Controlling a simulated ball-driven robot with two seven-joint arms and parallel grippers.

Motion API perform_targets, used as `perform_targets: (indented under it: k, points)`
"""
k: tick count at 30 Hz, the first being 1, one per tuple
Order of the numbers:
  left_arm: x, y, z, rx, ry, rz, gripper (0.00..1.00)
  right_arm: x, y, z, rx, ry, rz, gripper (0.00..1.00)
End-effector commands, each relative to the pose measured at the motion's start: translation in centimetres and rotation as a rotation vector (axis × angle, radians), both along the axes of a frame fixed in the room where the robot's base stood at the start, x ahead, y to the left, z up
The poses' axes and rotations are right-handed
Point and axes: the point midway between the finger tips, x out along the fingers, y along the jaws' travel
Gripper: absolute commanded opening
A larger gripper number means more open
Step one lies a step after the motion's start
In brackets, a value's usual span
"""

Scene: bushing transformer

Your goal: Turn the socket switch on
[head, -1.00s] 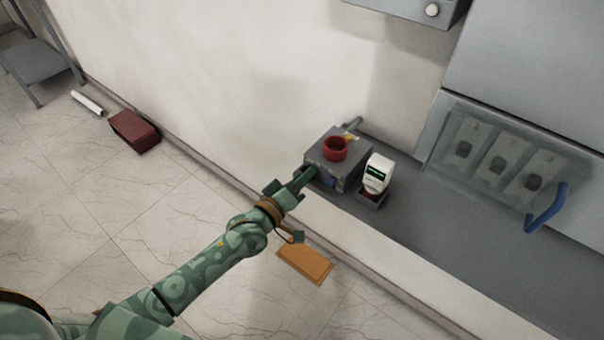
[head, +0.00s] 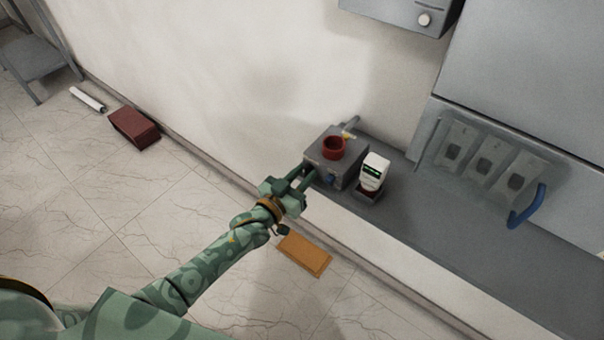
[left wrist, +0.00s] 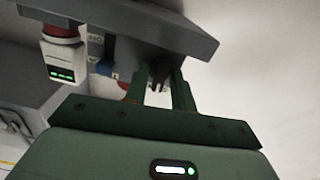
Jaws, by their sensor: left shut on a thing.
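The grey socket box (head: 350,170) stands on the grey ledge, with a red ring-shaped socket (head: 334,147) on top and a small blue part (head: 330,181) on its front. My left gripper (head: 308,174) is at the left part of the box's front. In the left wrist view, the box (left wrist: 135,28) hangs across the top of the picture, and my left gripper's two green fingers (left wrist: 160,85) are either side of a small dark switch knob (left wrist: 160,70), shut on it. The fingers partly hide the knob. My right gripper is not in view.
A white device with a green display (head: 374,172) stands just right of the box. A panel of grey switches (head: 484,166) with a blue handle (head: 527,206) is farther right. An orange board (head: 304,254) and a dark red box (head: 134,129) lie on the floor.

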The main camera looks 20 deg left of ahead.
Motion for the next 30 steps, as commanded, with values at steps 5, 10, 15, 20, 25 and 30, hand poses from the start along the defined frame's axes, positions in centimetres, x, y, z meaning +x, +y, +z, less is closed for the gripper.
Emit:
perform_targets:
  k: [5,10,15,20,25,30]
  points:
    - [-0.08,0.01,-0.20,0.067,-0.019,0.001,0.03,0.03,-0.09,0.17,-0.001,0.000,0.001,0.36]
    - [-0.09,0.02,-0.23,0.098,-0.029,0.001,0.03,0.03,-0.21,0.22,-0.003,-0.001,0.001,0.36]
    - [-0.09,0.03,-0.24,0.107,-0.033,0.001,0.03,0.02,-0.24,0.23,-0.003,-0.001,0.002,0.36]
    - [-0.09,0.02,-0.25,0.107,-0.033,0.000,0.03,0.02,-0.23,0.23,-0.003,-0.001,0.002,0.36]
    - [-0.09,0.02,-0.24,0.106,-0.032,0.000,0.35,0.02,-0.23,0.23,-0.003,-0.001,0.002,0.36]
    - [-0.04,0.02,-0.15,0.105,-0.035,0.000,0.35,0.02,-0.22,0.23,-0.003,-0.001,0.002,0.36]
